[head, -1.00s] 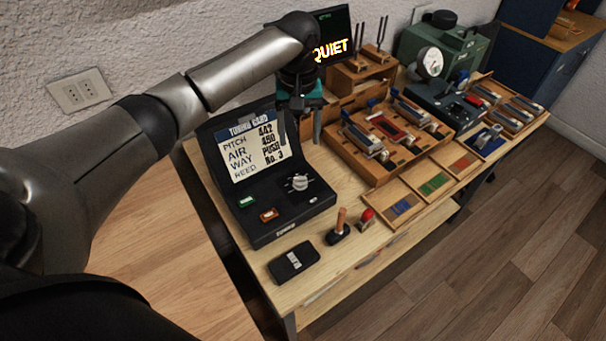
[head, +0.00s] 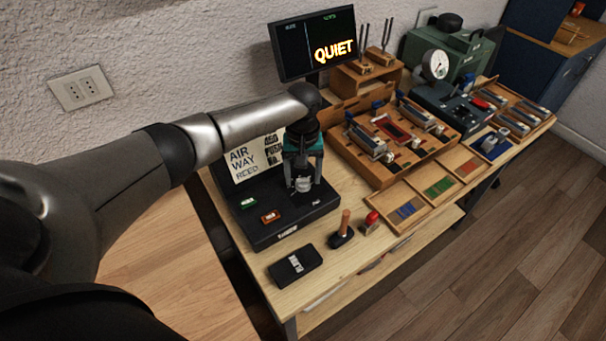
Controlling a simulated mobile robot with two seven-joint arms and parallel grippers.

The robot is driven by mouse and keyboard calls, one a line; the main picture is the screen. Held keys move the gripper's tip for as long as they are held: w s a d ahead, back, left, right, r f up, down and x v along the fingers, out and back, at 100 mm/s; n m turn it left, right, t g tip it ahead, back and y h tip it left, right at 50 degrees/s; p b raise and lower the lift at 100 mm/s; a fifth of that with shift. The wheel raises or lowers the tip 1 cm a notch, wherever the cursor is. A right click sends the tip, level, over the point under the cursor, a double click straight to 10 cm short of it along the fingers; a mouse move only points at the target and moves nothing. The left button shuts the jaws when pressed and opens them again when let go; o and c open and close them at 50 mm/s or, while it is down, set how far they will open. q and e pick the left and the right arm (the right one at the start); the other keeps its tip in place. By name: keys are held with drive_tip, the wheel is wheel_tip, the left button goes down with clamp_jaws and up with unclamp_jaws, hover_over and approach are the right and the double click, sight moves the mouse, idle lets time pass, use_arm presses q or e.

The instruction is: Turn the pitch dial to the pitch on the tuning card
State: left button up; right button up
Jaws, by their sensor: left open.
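The tuning card (head: 244,162) stands in the raised lid of the black tuner box (head: 262,229). My left arm hides its upper part; "AIR", "WAY" and "REED" still show. The pitch dial (head: 303,184) is a pale round knob on the right of the box's panel. My left gripper (head: 303,181) points down at the dial, with its open fingers on either side of it. I cannot tell whether the fingers touch the dial. My right gripper is out of view.
A green switch (head: 248,203) and an orange switch (head: 270,217) are on the panel. A black device (head: 295,264), a wooden-handled tool (head: 343,228) and a red-topped stamp (head: 370,222) lie in front. A screen (head: 315,43) reading "QUIET" stands behind; wooden trays (head: 405,210) are at right.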

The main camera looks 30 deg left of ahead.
use_arm(q)
drive_tip(key=shift+c, duration=0.2)
clamp_jaws()
idle(0.3)
drive_tip(key=m+p, duration=0.2)
drive_tip(key=m, duration=0.1)
drive_tip(key=shift+r, duration=0.15)
drive_tip(key=m+p, duration=0.2)
drive_tip(key=m, duration=0.1)
drive_tip(key=shift+m, duration=0.4)
drive_tip(key=m+p, duration=0.1)
drive_tip(key=m, duration=0.3)
drive_tip(key=shift+m, duration=0.3)
drive_tip(key=shift+w+m, duration=0.1)
drive_tip(key=shift+m, duration=2)
